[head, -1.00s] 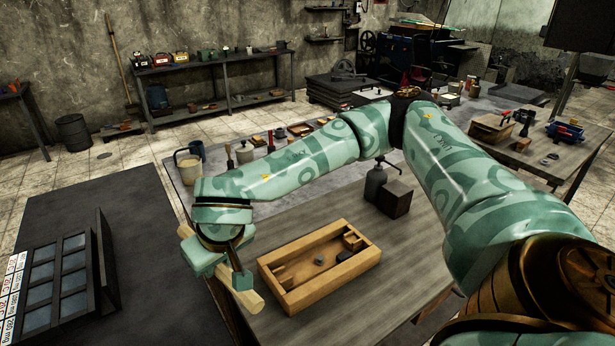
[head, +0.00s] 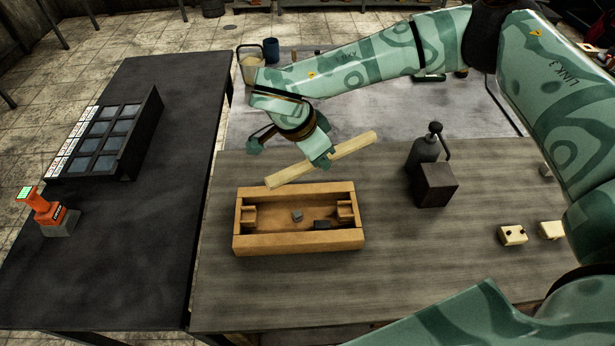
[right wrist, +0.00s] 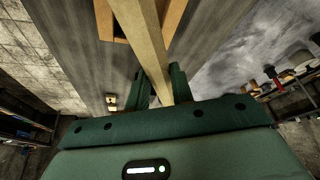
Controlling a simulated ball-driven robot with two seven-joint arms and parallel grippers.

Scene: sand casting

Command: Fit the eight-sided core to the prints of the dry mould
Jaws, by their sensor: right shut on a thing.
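The long pale bar, which I take for the eight-sided core (head: 352,147), is in my right gripper (head: 320,158), gripped near its middle. It slants up to the right in the head view, above the far edge of the dry mould (head: 298,245), apart from its end seats. The mould is an open wooden box with a notched seat at the left end (head: 249,214) and another at the right (head: 346,212). In the right wrist view the core (right wrist: 150,45) runs between both fingers (right wrist: 161,88). My left gripper is not in view.
The table front is clear.

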